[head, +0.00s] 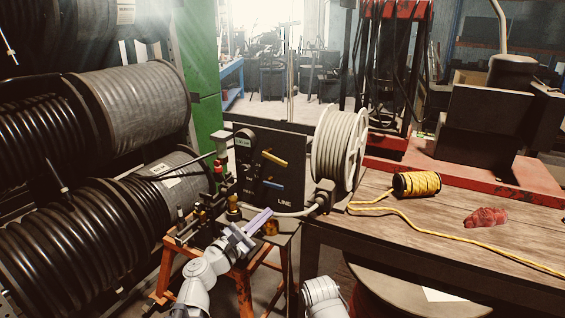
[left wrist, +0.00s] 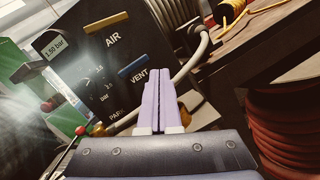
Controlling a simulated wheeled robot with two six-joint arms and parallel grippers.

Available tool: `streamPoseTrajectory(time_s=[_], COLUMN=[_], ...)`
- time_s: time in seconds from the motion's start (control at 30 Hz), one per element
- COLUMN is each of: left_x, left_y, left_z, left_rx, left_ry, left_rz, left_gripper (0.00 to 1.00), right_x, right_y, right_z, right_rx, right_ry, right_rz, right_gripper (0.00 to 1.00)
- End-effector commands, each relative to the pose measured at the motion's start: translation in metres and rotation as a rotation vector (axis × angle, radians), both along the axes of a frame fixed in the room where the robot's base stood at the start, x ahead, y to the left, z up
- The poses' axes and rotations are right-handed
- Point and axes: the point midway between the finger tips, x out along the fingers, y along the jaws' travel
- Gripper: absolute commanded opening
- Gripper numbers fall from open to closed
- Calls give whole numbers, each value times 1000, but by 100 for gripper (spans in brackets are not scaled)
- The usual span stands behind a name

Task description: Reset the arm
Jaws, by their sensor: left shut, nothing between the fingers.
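My left gripper (head: 258,220) is in front of the lower part of a dark control panel (head: 290,150), its lilac fingers pointing up and to the right. In the left wrist view the two fingers (left wrist: 160,90) lie together, shut and empty, with the panel (left wrist: 75,25) behind them. The panel carries a yellow lever (left wrist: 108,26) by the word AIR and a blue lever (left wrist: 136,69) by VENT. A small display (left wrist: 53,47) appears to read 2.50 bar. PARK is partly legible lower down. I cannot tell whether the fingers touch anything. My right gripper is out of view.
A white reel of pale hose (head: 338,150) stands right of the panel. An orange stand (head: 165,268) is below. The wooden bench (head: 400,235) holds a yellow cord spool (head: 417,184) and a crumpled red cloth (head: 487,217). Large black hose reels (head: 70,225) fill the left.

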Motion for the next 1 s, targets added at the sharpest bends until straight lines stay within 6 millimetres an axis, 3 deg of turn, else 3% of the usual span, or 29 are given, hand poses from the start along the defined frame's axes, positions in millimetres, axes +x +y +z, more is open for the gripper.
streamPoseTrajectory(time_s=[0.1, 0.27, 0.37, 0.53, 0.7, 0.9, 1.0], left_x=[-14, -42, -62, -98, -127, -153, -164], left_y=[-35, -61, -59, -30, 13, 65, 31], left_z=[-37, -103, -146, -207, -239, -250, -250], left_rx=[354, 843, 1126, 1542, 1821, 2035, 2040], left_ry=[-57, -131, -164, -193, -178, -118, -183], left_rz=[-126, -348, -514, -830, -1124, -1442, -1511], left_gripper=[0, 0, 0, 0, 0, 0, 0], right_x=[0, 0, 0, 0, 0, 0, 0], right_y=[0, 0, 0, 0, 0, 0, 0], right_z=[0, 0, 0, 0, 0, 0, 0], right_rx=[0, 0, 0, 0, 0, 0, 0], right_ry=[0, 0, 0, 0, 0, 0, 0], right_rz=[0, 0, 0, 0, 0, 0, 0], right_gripper=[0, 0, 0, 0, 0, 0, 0])
